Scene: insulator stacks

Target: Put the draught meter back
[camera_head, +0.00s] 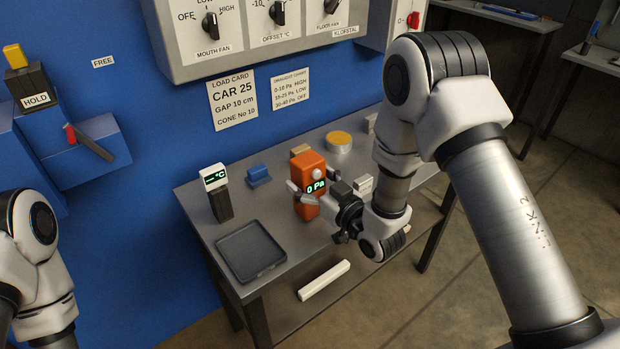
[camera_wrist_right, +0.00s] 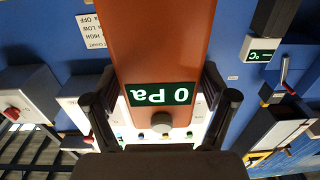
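The draught meter (camera_head: 309,169) is an orange upright box with a "0 Pa" display and a light knob, over the middle of the grey table (camera_head: 285,228). My right gripper (camera_head: 318,196) reaches it from the right. In the right wrist view the meter (camera_wrist_right: 158,45) appears upside down between both fingers of the right gripper (camera_wrist_right: 160,92), whose tips look pressed to its sides. I cannot tell whether its base touches the table. My left arm shows at the lower left edge; its gripper is out of view.
Left of the meter are a blue block (camera_head: 258,176), a black-and-white °C meter (camera_head: 217,191) and a dark tray (camera_head: 250,251). Behind stand a tan block (camera_head: 299,150) and a round orange-topped tin (camera_head: 339,141). A white bar (camera_head: 324,280) lies lower down. The blue wall carries a control panel (camera_head: 240,55).

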